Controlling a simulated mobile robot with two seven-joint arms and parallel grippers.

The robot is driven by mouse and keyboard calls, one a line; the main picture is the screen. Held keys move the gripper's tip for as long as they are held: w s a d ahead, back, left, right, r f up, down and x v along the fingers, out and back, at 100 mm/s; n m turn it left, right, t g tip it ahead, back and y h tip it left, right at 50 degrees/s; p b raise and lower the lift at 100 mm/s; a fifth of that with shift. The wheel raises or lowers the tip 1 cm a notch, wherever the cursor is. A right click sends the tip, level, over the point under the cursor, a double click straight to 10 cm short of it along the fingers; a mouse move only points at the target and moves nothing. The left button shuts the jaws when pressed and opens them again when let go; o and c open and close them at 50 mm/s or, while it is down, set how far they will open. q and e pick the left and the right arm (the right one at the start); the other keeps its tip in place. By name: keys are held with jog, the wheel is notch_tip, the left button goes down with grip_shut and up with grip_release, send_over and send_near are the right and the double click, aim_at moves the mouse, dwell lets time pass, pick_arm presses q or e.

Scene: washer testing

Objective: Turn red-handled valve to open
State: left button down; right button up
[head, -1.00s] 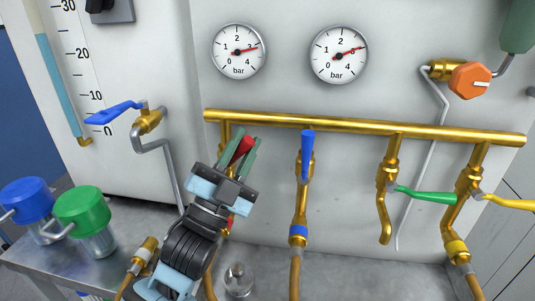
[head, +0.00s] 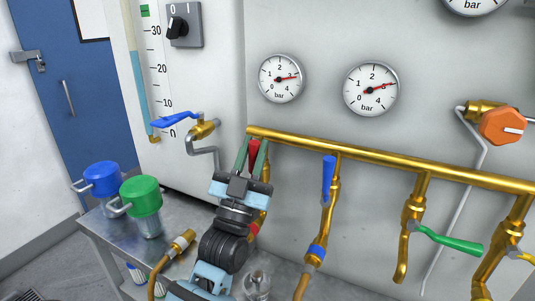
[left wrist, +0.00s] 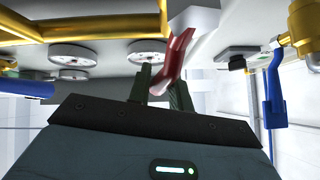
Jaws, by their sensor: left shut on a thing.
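The red handle (head: 254,148) belongs to the leftmost valve under the brass manifold pipe (head: 390,159). My left gripper (head: 252,153) is shut on the red handle, with one green finger on each side of it. The handle points roughly upward in the head view, its tip near the manifold pipe. In the left wrist view, the red handle (left wrist: 178,60) rises between the finger pads. The gripper and wrist hide most of this valve's body. My right gripper is not in view.
To the right are valves with a blue handle (head: 328,178) pointing up and a green handle (head: 448,240) pointing sideways. Two pressure gauges (head: 281,78) (head: 371,89) hang above. Blue (head: 102,180) and green (head: 141,196) lidded containers stand on the metal table at left.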

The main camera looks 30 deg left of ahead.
pick_arm(q)
jog(key=shift+a+r+n+g+y+p, duration=0.1)
jog(key=shift+a+n+g+y+p, duration=0.15)
jog(key=shift+n+y, duration=0.8)
jog(key=shift+a+r+n+g+y+p, duration=0.15)
jog(key=shift+a+n+y, duration=0.2)
jog(key=shift+n+y, duration=0.7)
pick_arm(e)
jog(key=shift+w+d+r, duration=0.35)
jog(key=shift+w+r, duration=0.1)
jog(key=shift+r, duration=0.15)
pick_arm(q)
jog(key=shift+f, duration=0.1)
jog(key=shift+a, duration=0.1)
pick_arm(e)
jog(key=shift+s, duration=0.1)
pick_arm(q)
jog(key=c, duration=1.3)
grip_release()
jog(key=shift+f, duration=0.1)
jog(key=b+v, duration=0.2)
jog(key=v, duration=0.5)
jog(key=shift+s+f, duration=0.3)
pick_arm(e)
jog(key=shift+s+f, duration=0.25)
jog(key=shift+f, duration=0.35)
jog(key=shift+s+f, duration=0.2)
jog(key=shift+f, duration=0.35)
